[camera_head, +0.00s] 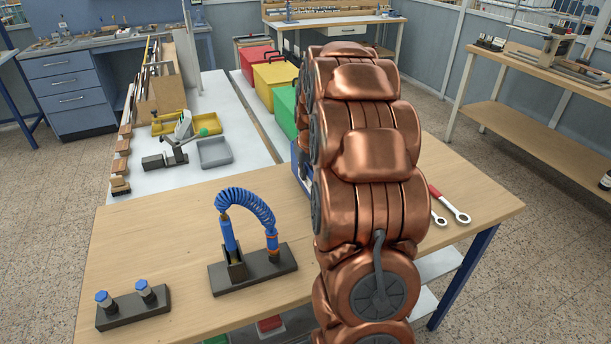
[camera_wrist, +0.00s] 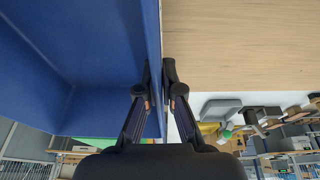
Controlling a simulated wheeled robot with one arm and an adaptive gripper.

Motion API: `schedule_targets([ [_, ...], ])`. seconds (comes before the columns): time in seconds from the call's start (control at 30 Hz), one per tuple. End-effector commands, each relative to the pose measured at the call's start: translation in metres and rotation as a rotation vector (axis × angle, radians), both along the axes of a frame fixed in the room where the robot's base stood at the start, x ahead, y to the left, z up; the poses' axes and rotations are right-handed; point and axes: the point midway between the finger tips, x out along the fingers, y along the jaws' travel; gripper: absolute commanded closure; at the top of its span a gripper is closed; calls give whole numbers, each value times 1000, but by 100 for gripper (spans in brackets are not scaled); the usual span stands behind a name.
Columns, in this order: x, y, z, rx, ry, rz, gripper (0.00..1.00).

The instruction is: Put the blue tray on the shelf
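The blue tray (camera_head: 301,168) is mostly hidden behind my copper arm in the head view; only a strip of its left side shows near the back edge of the wooden table. In the wrist view, the tray (camera_wrist: 75,45) fills the left side, with its inner walls and floor visible. My gripper (camera_wrist: 158,75) has one black finger on each side of the tray's wall, close against it, and appears shut on it. The gripper is hidden in the head view. A pale shelf (camera_head: 440,262) lies under the wooden table, partly covered by my arm.
On the wooden table (camera_head: 150,230) stand a blue coiled hose holder (camera_head: 253,268), a two-knob block (camera_head: 133,306) and wrenches (camera_head: 452,205). Red (camera_head: 256,62), yellow (camera_head: 272,72) and green (camera_head: 284,108) boxes stand behind. A grey tray (camera_head: 214,152) is left. A right-hand bench has a lower shelf (camera_head: 530,135).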

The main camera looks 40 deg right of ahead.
Motion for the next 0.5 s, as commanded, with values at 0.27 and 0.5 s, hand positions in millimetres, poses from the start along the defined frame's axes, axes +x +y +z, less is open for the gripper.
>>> schedule_targets([
  [0.27,1,0,-20,-2,-2,1,100],
  [0.5,1,0,-22,-2,-2,1,100],
])
